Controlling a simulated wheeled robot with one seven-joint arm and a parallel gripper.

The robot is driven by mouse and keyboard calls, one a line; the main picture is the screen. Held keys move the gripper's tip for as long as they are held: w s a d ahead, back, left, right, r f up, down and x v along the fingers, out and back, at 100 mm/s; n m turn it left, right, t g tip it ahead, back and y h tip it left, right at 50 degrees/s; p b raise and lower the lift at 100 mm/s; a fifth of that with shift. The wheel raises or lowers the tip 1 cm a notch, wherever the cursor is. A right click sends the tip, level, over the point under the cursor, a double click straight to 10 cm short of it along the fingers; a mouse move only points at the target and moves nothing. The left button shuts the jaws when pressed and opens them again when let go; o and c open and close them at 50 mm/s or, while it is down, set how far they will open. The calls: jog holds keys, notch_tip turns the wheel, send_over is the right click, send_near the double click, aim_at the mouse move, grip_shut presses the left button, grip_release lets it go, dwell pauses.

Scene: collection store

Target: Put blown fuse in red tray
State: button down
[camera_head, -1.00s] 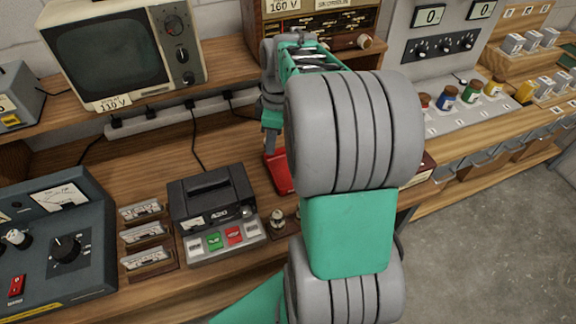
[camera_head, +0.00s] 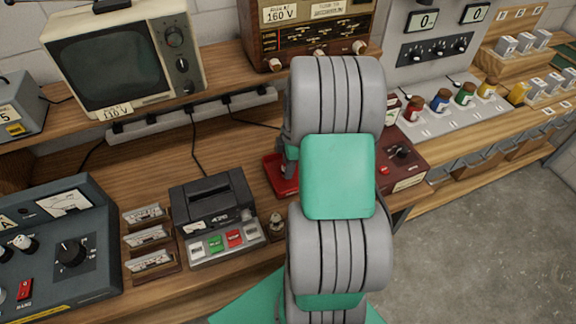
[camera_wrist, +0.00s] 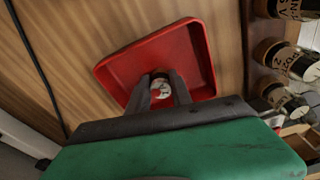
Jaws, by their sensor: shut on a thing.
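The red tray (camera_head: 279,176) lies on the wooden bench, partly hidden behind my arm in the head view. The fuse shows a round pale end with a dark and red mark. I cannot tell whether it touches the tray floor. In the head view my arm hides the gripper and the fuse.
A black tester with coloured buttons (camera_head: 212,212) stands left of the tray, with a small post (camera_head: 277,225) beside it. A red box with a knob (camera_head: 401,158) stands right of my arm. A radio (camera_head: 300,40) is on the shelf behind.

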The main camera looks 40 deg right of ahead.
jog(key=shift+f, duration=0.15)
jog(key=c, duration=1.1)
grip_release()
jog(key=shift+c, duration=0.2)
notch_tip(320, 180, up, 11)
jog(key=d+b, duration=0.1)
jog(key=b, duration=0.1)
jog(key=s+a+r+m, duration=0.1)
jog(key=a+r+m, duration=0.1)
jog(key=a, duration=0.3)
jog(key=s+a+r+m+t, duration=0.1)
jog(key=a+r+m, duration=0.1)
jog(key=a, duration=0.4)
jog(key=s+a+r+m+t+h, duration=0.1)
jog(key=a+r+m, duration=0.1)
jog(key=a, duration=0.3)
jog(key=shift+s+a+r+m, duration=0.15)
jog(key=shift+a+m, duration=0.1)
jog(key=shift+m, duration=0.65)
jog(key=s+a+m, duration=0.1)
jog(key=a+m, duration=0.1)
jog(key=s+a+m+t, duration=0.1)
jog(key=s+a, duration=0.1)
jog(key=shift+s+a+m, duration=0.25)
jog(key=shift+s+m, duration=0.05)
jog(key=shift+m, duration=0.1)
jog(key=shift+s+a+f+m, duration=0.25)
jog(key=shift+a+f+m, duration=0.05)
jog(key=shift+m, duration=0.2)
